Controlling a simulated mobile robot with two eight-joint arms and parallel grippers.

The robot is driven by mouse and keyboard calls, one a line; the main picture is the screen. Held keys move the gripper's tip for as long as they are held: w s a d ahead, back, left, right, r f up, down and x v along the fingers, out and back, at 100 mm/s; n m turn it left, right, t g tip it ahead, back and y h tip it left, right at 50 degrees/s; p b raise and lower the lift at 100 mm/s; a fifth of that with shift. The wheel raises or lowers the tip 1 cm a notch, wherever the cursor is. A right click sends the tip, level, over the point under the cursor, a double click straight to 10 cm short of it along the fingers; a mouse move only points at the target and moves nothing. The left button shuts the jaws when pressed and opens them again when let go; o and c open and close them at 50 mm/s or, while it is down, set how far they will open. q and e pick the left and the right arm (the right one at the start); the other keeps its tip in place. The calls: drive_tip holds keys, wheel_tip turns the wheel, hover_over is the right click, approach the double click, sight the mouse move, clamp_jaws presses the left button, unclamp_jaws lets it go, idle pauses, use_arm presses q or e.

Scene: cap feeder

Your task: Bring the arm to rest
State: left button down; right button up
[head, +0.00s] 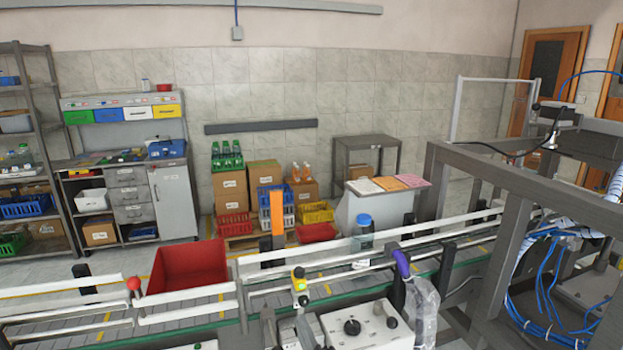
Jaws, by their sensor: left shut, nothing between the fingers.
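My left gripper is hard to make out. A small dark upright part (268,326) at the bottom edge, left of the grey control box, may belong to it, but I cannot be sure. I see no object held there. My right gripper does not show. A clear jar with a blue lid (364,232) stands upright on the conveyor line behind the rails. A purple spout (401,263) with a clear plastic sleeve (424,305) hanging below it is right of the jar.
A white guard rail (190,294) crosses the front. A red bin (187,278) stands behind it at left. A grey control box (362,328) with a black knob is at the bottom. A grey frame (492,240) with blue cables fills the right. Shelves and a workbench line the back wall.

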use_arm(q)
drive_tip(key=shift+s+d, duration=0.15)
drive_tip(key=shift+s, duration=0.35)
drive_tip(key=s+a+f+n+g, duration=0.4)
drive_tip(key=s+a+n, duration=0.2)
drive_tip(key=a, duration=0.3)
drive_tip(key=s+a+f+n+g, duration=0.5)
drive_tip(key=s+a, duration=0.1)
drive_tip(key=a, duration=0.3)
drive_tip(key=s+f+n+g+h, duration=0.1)
drive_tip(key=s+f+n+h, duration=0.1)
drive_tip(key=s+n, duration=0.2)
drive_tip(key=s+d+f+n+g+h, duration=0.1)
drive_tip(key=s+f+n+h, duration=0.2)
drive_tip(key=s, duration=0.6)
drive_tip(key=n, duration=0.2)
drive_tip(key=shift+s+d+f+n+g+h+p, duration=0.25)
drive_tip(key=shift+d+n+g+h+p, duration=0.05)
drive_tip(key=shift+g, duration=0.1)
